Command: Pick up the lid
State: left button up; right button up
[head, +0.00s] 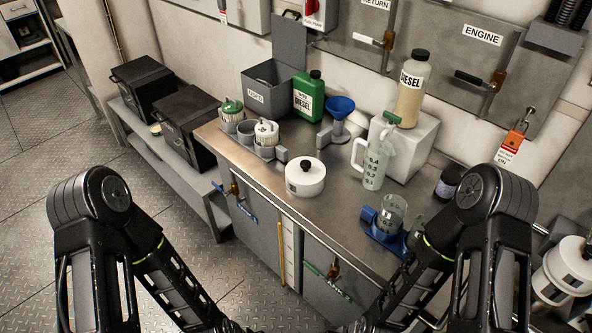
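A round white lid-like piece with a black knob on top (305,177) sits near the front edge of the metal-topped bench (340,211), about the middle of the view. It has a small dark label on its side. I cannot tell whether it is a lid alone or a lidded pot. My left and right arms come in from the sides and bend down toward the bottom middle. Neither gripper shows, and nothing of mine touches the lid.
Behind the lid stand filters in a grey holder (265,151), a green diesel jug (308,97) and a blue funnel (341,108). To its right are a measuring jug (375,163) and a beaker on a blue stand (390,215). Bench top just right of the lid is clear.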

aim_at(305, 176)
jog(key=i+j, duration=0.15)
jog(key=j, duration=0.2)
jog(key=i+j, duration=0.1)
jog(key=j, duration=0.25)
jog(key=i+j, duration=0.15)
jog(key=j, duration=0.15)
jog(key=i+j, duration=0.15)
jog(key=j, duration=0.2)
jog(key=i+j, duration=0.15)
jog(key=j, duration=0.2)
jog(key=z, duration=2.15)
